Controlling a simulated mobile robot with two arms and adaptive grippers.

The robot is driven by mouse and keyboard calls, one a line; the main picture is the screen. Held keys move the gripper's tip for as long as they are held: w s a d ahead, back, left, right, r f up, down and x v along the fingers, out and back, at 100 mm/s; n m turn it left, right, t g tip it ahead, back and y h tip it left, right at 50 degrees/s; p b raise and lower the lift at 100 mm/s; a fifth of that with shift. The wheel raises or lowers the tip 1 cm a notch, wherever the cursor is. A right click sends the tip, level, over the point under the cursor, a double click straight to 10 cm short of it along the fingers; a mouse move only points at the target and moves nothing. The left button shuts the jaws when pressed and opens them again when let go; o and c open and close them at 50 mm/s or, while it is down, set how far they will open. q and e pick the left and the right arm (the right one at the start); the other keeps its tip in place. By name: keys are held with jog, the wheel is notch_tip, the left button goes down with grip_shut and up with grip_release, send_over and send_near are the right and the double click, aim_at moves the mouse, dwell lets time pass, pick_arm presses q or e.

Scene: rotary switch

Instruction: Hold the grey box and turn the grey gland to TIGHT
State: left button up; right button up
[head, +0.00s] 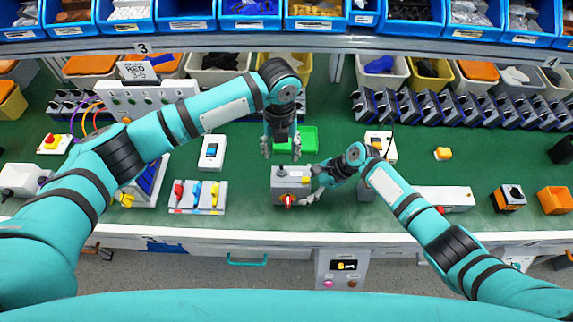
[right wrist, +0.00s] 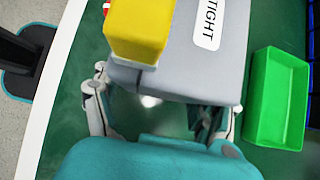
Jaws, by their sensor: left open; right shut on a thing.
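The grey box (head: 291,186) stands on the green bench near its front edge, with a red-orange knob (head: 287,201) on its front side. In the right wrist view the grey box (right wrist: 190,62) bears a TIGHT label (right wrist: 208,24) and a yellow block (right wrist: 139,30) on one side. My right gripper (head: 318,180) is shut on the box from its right; its fingers (right wrist: 160,108) straddle the box. My left gripper (head: 281,147) is open, pointing down just behind the box, apart from it. A small round part on top, perhaps the grey gland (head: 282,171), is too small to tell its setting.
A green tray (head: 309,139) lies just behind the box, close to my left gripper. A panel with coloured levers (head: 198,196) and a white switch (head: 211,152) stand to the left. The white bench edge (head: 240,238) runs in front.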

aim_at(282, 169)
pick_arm(q)
jog(key=shift+f, duration=3.9)
jog(key=shift+c, duration=0.4)
grip_shut()
